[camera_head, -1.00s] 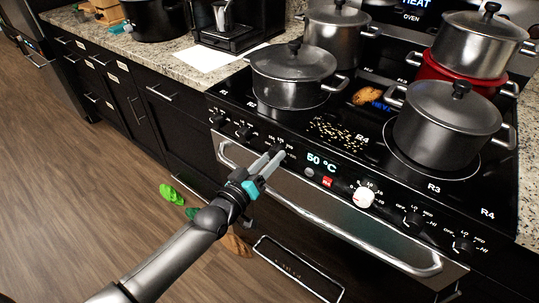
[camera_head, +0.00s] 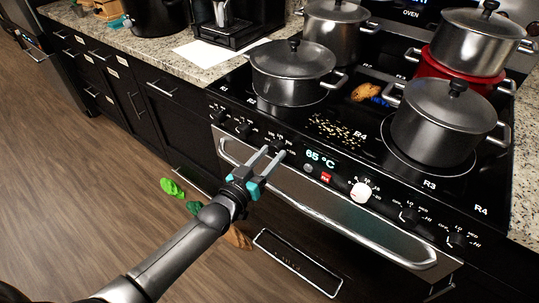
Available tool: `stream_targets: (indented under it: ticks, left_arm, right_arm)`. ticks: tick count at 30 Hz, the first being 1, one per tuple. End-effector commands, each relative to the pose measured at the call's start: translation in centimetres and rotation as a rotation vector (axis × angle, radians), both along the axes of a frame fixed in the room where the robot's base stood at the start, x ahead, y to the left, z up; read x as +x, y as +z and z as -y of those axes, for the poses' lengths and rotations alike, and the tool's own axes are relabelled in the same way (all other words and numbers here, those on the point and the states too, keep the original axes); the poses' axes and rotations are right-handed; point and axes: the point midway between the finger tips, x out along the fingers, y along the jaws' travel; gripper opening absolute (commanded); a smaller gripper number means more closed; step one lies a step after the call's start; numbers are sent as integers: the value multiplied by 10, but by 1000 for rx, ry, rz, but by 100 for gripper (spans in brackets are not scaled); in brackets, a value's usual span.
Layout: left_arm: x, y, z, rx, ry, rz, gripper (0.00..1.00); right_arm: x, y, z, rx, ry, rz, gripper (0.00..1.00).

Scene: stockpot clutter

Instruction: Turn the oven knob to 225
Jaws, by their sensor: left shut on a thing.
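My left gripper (camera_head: 270,154) reaches the front panel of the oven from below. Its two fingers are shut on a dark oven knob (camera_head: 278,145), just left of the display; the fingers hide most of it. The oven display (camera_head: 320,160) reads 65 °C. My right gripper is not in view.
A white knob (camera_head: 361,192) and more dark knobs (camera_head: 410,215) line the panel to the right. The oven handle (camera_head: 330,220) runs below. Pots (camera_head: 293,70) stand on the cooktop, with a cookie (camera_head: 367,92) and crumbs between. Green items (camera_head: 172,188) lie on the floor.

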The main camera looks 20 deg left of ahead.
Motion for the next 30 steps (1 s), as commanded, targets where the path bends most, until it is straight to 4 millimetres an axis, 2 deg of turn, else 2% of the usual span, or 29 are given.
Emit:
stream_targets:
  ticks: [5, 6, 14, 23, 26, 30]
  left_arm:
    - [0, 0, 0, 5, -1, 2, 0]
    - [0, 0, 0, 5, -1, 2, 50]
    - [0, 0, 0, 2, 0, 1, 79]
    - [-2, 0, -1, 1, 0, -1, 79]
    - [-9, 0, -3, 3, 1, -2, 79]
    - [-28, 1, -8, 2, 0, -4, 79]
  right_arm:
    - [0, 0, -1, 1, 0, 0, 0]
    - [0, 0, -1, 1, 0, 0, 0]
    - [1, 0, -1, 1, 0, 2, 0]
    - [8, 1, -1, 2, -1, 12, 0]
    - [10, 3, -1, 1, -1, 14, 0]
    - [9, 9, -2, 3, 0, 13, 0]
